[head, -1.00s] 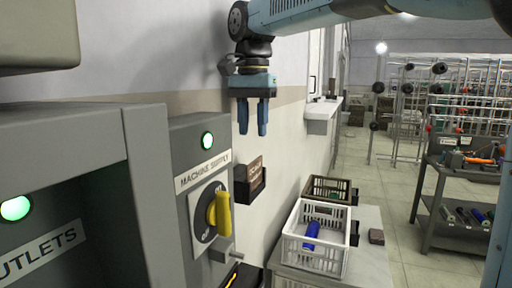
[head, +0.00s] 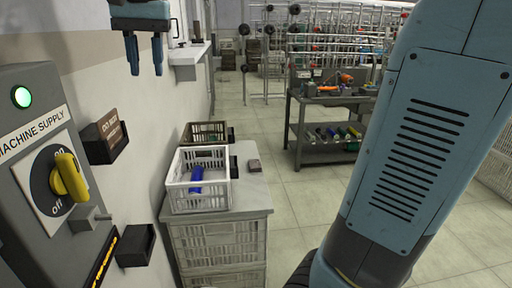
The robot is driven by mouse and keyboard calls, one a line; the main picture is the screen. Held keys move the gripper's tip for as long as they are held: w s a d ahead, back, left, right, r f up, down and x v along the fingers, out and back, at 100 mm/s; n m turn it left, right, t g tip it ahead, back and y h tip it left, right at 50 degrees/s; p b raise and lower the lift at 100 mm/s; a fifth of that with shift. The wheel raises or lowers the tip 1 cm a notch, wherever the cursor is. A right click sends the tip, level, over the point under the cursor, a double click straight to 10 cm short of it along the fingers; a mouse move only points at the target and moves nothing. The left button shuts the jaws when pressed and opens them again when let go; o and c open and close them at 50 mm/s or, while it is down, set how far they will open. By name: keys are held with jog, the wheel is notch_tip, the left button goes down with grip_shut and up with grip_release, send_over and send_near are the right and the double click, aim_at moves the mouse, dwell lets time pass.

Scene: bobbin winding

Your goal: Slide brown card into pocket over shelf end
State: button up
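A brown card (head: 109,124) with pale lettering stands upright in a black pocket (head: 112,150) on the left wall, beside the machine supply switch. A second black pocket (head: 135,246) is lower on the wall, left of the shelf with the crates; no card shows in it. Which pocket counts as over the shelf end, I cannot tell for sure. My gripper (head: 145,68) hangs at the upper left, fingers down, above and beyond the brown card. Its two fingers are apart with nothing between them.
A white crate (head: 213,203) with a blue bobbin (head: 196,178) stands on the grey shelf top (head: 250,196). A dark olive crate (head: 190,132) and a small brown block (head: 254,164) are there too. The yellow switch handle (head: 70,178) juts out at left. The central floor is clear.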

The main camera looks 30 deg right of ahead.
jog(key=s+d+f+n+t, duration=0.2)
jog(key=s+d+f+t, duration=0.2)
jog(key=s+d+f, duration=0.9)
jog(key=shift+s+d+f+n+h, duration=0.2)
jog(key=shift+d+f+n+h, duration=0.15)
jog(key=shift+d+f, duration=1.9)
jog(key=shift+r, duration=0.1)
